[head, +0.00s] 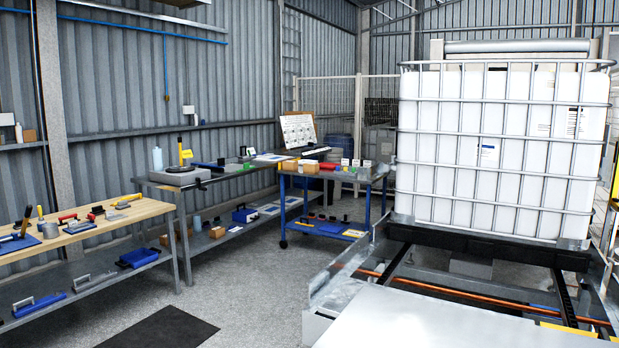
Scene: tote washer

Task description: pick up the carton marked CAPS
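No lettering that reads CAPS can be made out at this size, so I cannot tell which carton is the marked one. Two small brown cartons, a left one (290,165) and a right one (308,166), stand on top of the blue trolley (331,209) at mid-distance. Another brown carton (217,232) sits on the lower shelf of the grey steel bench. A further brown carton (29,135) stands on the wall shelf at the far left. Neither of my grippers is in view.
A wooden bench (150,208) with tools stands at the left, the steel bench (222,178) behind it. A caged white tank (495,150) on a metal conveyor frame fills the right. Open grey floor (250,290) lies between, with a dark mat (160,329).

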